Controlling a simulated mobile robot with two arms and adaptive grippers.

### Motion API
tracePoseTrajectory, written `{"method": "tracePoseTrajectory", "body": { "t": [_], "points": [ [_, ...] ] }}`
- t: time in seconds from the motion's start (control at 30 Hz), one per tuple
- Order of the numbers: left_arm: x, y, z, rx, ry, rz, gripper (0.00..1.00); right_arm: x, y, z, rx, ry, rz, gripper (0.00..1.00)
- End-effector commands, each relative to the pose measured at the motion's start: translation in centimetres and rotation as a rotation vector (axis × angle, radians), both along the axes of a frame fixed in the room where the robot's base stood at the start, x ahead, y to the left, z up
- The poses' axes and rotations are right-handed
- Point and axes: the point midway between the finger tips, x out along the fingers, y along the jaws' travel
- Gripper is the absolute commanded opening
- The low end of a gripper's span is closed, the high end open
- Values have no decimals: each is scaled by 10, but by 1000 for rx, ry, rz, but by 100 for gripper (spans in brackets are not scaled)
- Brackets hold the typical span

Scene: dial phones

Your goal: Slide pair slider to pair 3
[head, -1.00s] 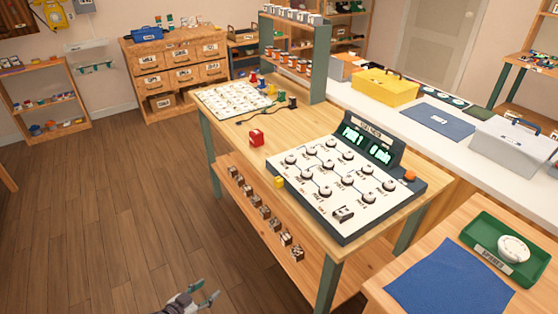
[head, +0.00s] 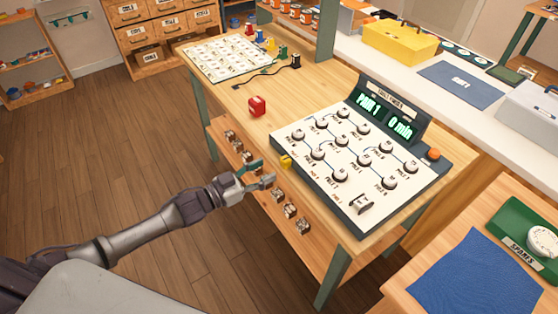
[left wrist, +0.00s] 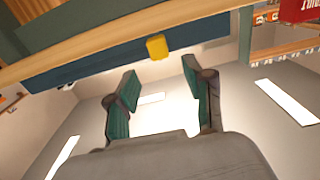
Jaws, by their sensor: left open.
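The dial panel (head: 318,190) is a white sloped board with several round black-and-white knobs, on the wooden table. Its green display (head: 385,115) reads PAIR 1 and 0 min. A small yellow slider knob (head: 286,162) sticks out at the panel's left edge. My left gripper (head: 264,174) is open and empty, just left of the yellow knob and apart from it in the head view. In the left wrist view the yellow knob (left wrist: 157,47) lies beyond the open fingers (left wrist: 160,70), roughly between their tips. My right gripper is not in view.
A red block (head: 257,106) stands on the table behind the yellow knob. An orange button (head: 433,154) is at the panel's right corner. The shelf below the table (head: 268,208) holds several small blocks. The table edge lies close to my gripper; open floor is at left.

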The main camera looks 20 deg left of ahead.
Motion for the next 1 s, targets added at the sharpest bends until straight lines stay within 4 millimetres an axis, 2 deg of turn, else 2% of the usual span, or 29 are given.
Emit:
{"method": "tracePoseTrajectory", "body": {
  "t": [0.1, 0.3, 0.7, 0.77, 1.0],
  "points": [
    [20, -15, 2, -2, -3, 0, 52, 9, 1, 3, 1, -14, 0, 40],
    [39, -30, 0, 0, 0, 1, 52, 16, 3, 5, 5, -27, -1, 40],
    [45, -35, 0, 1, 1, 0, 52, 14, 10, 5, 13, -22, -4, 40],
    [45, -35, 0, 1, 1, 0, 44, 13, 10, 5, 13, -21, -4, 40],
    [45, -35, 0, 1, 1, 0, 4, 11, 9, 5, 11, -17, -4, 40]
  ]
}}
